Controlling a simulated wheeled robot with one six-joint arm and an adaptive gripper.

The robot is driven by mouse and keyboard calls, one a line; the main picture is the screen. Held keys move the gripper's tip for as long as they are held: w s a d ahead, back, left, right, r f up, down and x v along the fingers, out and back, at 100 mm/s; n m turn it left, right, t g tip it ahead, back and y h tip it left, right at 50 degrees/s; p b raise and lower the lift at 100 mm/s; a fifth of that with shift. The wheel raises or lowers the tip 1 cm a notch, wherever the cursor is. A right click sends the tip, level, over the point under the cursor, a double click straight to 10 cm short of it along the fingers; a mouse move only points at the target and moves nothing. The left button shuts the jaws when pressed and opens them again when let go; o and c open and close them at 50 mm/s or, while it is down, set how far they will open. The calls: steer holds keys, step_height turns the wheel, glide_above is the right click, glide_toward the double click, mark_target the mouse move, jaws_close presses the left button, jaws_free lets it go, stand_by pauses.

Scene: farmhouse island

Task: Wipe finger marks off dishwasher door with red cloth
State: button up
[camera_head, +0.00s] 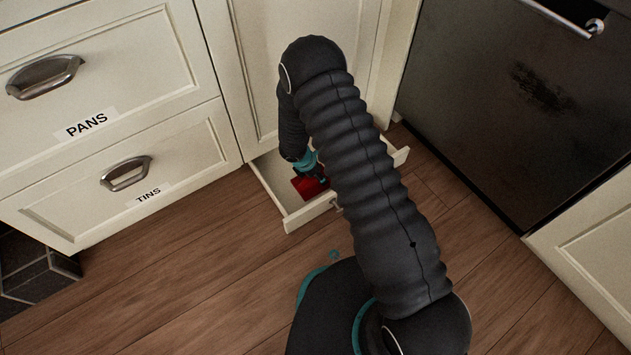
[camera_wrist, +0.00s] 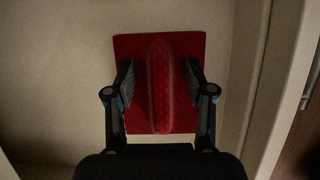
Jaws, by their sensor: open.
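The red cloth (camera_head: 308,186) lies in a low open drawer (camera_head: 293,222) near the floor, partly hidden by my arm. In the wrist view the cloth (camera_wrist: 168,120) is a red square with a raised ridge down its middle. My gripper (camera_wrist: 161,75) is open, with one finger on each side of the ridge; it also shows in the head view (camera_head: 318,176), reaching down into the drawer. I cannot tell whether the fingers touch the cloth. The dishwasher door (camera_head: 480,110) is dark, at the right, with a dark smudged patch (camera_head: 540,88) on it.
Cream drawers labelled PANS (camera_head: 90,60) and TINS (camera_head: 125,190) are shut at the left. The drawer's walls stand close around my gripper. The dishwasher has a metal bar handle (camera_head: 560,18). Wooden floor (camera_head: 490,290) in front of the dishwasher is clear.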

jaws_close()
steer(key=shift+r+p, duration=1.65)
steer(key=shift+r, duration=0.9)
steer(key=shift+d, duration=0.1)
